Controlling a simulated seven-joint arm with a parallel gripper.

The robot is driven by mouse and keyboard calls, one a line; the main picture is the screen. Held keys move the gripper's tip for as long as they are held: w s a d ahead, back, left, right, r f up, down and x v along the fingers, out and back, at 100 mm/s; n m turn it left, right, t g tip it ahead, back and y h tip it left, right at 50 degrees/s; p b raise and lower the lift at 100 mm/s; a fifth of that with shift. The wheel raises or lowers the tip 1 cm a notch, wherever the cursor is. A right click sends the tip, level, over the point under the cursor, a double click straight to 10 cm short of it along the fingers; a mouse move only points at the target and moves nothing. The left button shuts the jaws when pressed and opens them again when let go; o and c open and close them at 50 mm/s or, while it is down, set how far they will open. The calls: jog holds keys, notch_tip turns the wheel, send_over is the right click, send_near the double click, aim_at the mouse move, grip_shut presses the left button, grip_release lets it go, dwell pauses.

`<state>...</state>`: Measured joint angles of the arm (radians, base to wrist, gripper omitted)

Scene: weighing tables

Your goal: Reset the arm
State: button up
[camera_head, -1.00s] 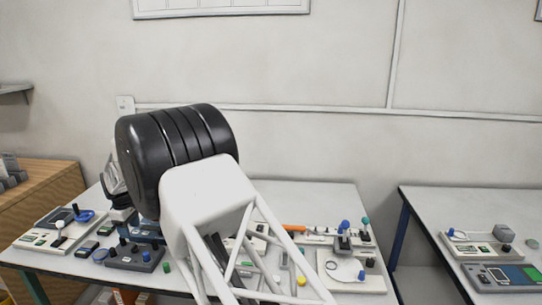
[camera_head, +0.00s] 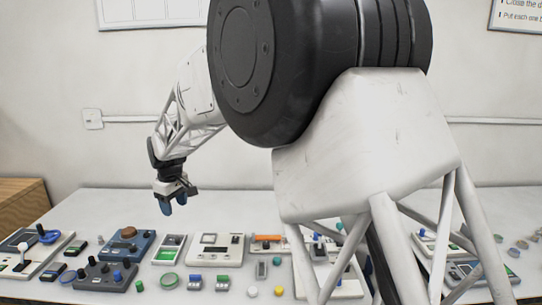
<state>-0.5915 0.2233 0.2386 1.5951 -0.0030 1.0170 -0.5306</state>
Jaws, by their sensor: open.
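My gripper (camera_head: 174,202) hangs at the end of my white lattice arm, left of the picture's middle. Its bluish fingers point down and nothing shows between them. It is open, in the air above and behind the devices on the table. My large black joint and white arm link fill the right middle of the view and hide part of the table.
The grey table (camera_head: 100,206) carries several devices, among them a blue one (camera_head: 130,243), a dark knobbed box (camera_head: 104,277) and a white panel (camera_head: 215,250). Small caps lie near the front. A wooden cabinet (camera_head: 22,203) stands at left. The air left of my gripper is clear.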

jog(key=s+d+r+m, duration=0.25)
jog(key=s+d, duration=0.25)
jog(key=d, duration=0.5)
jog(key=s+d+r+m+t, duration=0.1)
jog(key=s+d+r+m, duration=0.3)
jog(key=d, duration=0.6)
jog(key=s+d+r, duration=0.2)
jog(key=s+d, duration=0.4)
jog(key=d, duration=0.4)
jog(key=s+d+f+m, duration=0.1)
jog(key=s+d+m, duration=0.1)
jog(key=s+d, duration=0.4)
jog(key=s+d+f+m, duration=0.2)
jog(key=s+d, duration=0.4)
jog(key=s, duration=0.5)
jog(key=s+d+f+m+t, duration=0.1)
jog(key=s+d+f+m, duration=0.1)
jog(key=s+d, duration=0.4)
jog(key=s, duration=0.3)
jog(key=shift+s+f, duration=0.25)
jog(key=shift+s, duration=0.05)
jog(key=shift+m+h, duration=0.25)
jog(key=shift+h, duration=0.05)
jog(key=shift+c, duration=0.2)
